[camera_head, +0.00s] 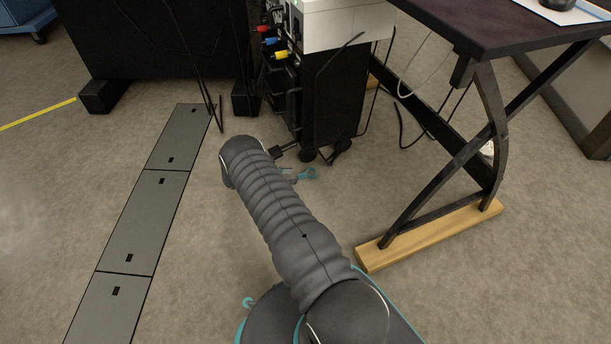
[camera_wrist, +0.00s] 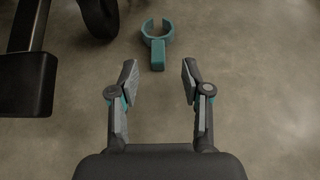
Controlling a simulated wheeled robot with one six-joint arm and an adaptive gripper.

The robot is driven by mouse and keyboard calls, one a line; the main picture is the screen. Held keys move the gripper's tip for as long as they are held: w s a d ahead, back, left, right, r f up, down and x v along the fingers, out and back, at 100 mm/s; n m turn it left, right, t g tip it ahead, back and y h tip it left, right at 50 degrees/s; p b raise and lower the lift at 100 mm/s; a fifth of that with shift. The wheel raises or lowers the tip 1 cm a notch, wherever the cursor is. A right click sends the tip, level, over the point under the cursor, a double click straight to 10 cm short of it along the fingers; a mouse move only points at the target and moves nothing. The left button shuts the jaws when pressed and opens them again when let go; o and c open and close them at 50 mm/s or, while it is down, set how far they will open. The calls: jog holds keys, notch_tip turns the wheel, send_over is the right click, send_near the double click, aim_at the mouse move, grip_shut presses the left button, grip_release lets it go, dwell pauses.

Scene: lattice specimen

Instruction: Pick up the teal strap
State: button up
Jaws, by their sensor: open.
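The teal strap (camera_wrist: 158,54) lies on the floor in the wrist view, a C-shaped ring with a short straight tab pointing toward my gripper. My gripper (camera_wrist: 160,82) is open, with its two fingers apart and nothing between them. The strap's tab is just beyond the fingertips, roughly centred between them in the picture. In the head view the strap (camera_head: 308,174) is a small teal shape on the floor beside my arm, near the wheeled cart. My gripper is mostly hidden behind my arm there.
A black wheeled cart (camera_head: 334,105) with cables stands just behind the strap. A dark table (camera_head: 480,25) with angled legs on a wooden beam (camera_head: 430,234) is at the right. Metal floor plates (camera_head: 155,195) run along the left.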

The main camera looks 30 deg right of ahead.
aim_at(300, 175)
jog(key=x, duration=0.4)
jog(key=shift+d, duration=0.25)
jog(key=c, duration=0.9)
jog(key=shift+r, duration=0.1)
